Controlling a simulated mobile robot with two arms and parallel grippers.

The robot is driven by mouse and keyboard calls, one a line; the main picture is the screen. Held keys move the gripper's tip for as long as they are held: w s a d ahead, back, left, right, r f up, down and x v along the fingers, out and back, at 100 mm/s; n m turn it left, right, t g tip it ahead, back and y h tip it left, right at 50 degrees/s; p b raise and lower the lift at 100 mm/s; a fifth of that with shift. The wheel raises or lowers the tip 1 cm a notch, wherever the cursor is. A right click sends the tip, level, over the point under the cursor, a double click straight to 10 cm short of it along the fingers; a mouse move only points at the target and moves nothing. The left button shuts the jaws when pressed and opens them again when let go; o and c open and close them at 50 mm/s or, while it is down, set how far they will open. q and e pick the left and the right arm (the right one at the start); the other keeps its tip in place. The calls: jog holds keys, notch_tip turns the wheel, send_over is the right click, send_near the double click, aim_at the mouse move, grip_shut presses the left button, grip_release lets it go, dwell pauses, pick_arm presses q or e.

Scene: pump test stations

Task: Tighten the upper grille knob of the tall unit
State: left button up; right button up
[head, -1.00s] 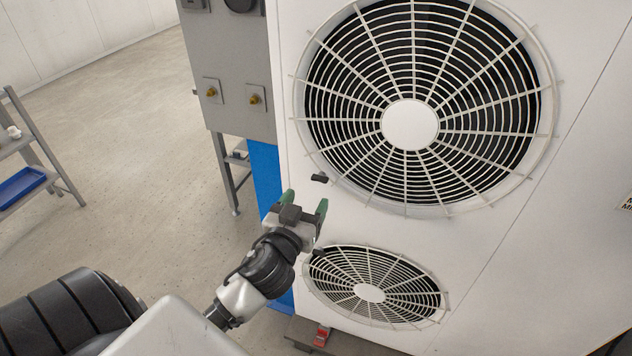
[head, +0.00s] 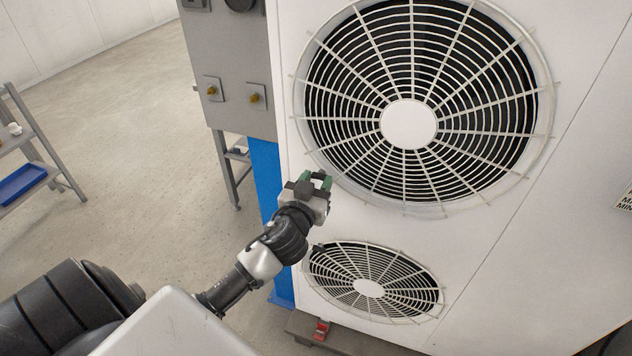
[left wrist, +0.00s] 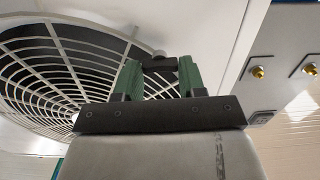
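The tall unit (head: 480,245) is a white cabinet with a large round upper grille (head: 409,125) and a smaller lower grille (head: 368,288). My left gripper (head: 316,180), with green fingers, is at the lower left of the upper grille and covers the upper knob in the head view. My right gripper is not in view.
A grey panel (head: 232,60) with brass fittings stands left of the unit, above a blue part (head: 265,180). A shelf with a blue tray (head: 20,184) is at far left. A red item (head: 321,330) lies low by the unit's base. The floor between is clear.

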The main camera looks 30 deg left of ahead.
pick_arm(q)
jog(key=shift+c, duration=0.8)
jog(key=shift+m, duration=0.3)
jog(key=m+p, duration=0.1)
jog(key=m, duration=0.2)
jog(key=shift+r+m, duration=0.1)
jog(key=shift+m, duration=0.2)
jog(key=m, duration=0.3)
jog(key=shift+m+p, duration=0.4)
jog(key=m+p, duration=0.1)
jog(key=m, duration=0.3)
jog(key=shift+d+m+p, duration=0.1)
jog(key=shift+m+p, duration=0.35)
jog(key=shift+m, duration=1.75)
jog(key=shift+f, duration=0.2)
